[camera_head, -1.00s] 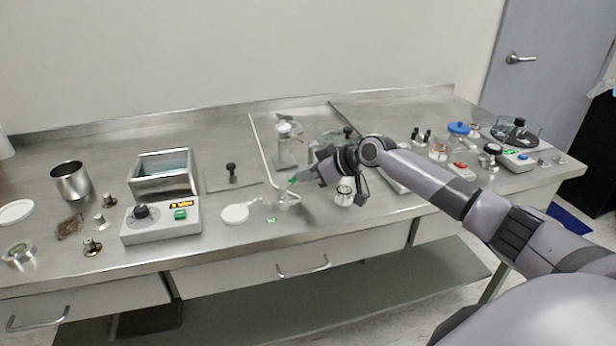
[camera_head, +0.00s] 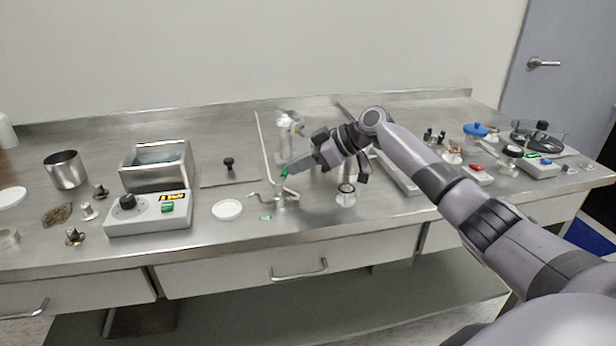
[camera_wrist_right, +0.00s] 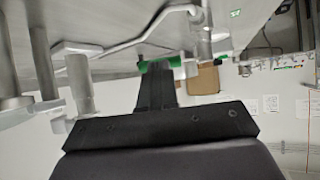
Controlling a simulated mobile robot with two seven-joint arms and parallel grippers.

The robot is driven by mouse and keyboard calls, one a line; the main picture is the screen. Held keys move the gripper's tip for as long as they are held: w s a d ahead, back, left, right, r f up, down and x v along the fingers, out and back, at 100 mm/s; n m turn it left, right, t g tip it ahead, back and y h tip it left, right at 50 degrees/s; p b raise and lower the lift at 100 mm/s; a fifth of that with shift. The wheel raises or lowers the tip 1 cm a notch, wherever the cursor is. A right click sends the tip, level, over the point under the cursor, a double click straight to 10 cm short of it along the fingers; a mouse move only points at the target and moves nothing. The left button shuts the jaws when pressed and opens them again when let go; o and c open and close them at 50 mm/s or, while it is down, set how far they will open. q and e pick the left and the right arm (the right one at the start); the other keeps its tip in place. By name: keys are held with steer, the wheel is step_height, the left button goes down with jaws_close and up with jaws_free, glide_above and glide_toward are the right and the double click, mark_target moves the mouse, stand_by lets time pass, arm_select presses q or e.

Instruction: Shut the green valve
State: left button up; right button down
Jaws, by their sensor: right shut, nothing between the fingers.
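The green valve (camera_head: 284,172) is a small green handle on a metal pipe fitting near the front middle of the steel bench. My right gripper (camera_head: 292,168) reaches in from the right, with its fingertips right at the green handle. In the right wrist view, the green handle (camera_wrist_right: 158,63) lies crosswise just beyond the dark, closed fingers (camera_wrist_right: 157,88), which hide part of it. I cannot tell whether they touch. The right gripper is shut with nothing held. My left gripper is out of view.
A small glass vessel (camera_head: 346,195) stands just right of the valve and a white lid (camera_head: 227,210) lies to its left. A control box (camera_head: 148,214) and a steel basin (camera_head: 155,166) stand further left. A bent metal pipe (camera_head: 264,150) runs behind the valve.

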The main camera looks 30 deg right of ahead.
steer(key=shift+w+a+f+n+y, duration=0.15)
steer(key=shift+w+n+y, duration=0.1)
steer(key=shift+n+y, duration=0.15)
steer(key=shift+w+a+g+b, duration=0.25)
steer(key=shift+w+g+b, duration=0.05)
steer(key=shift+w+b, duration=0.2)
steer(key=shift+s, duration=0.15)
steer(key=shift+s+a+p, duration=0.1)
steer(key=shift+s+p, duration=0.4)
steer(key=shift+s, duration=0.2)
steer(key=shift+r, duration=0.25)
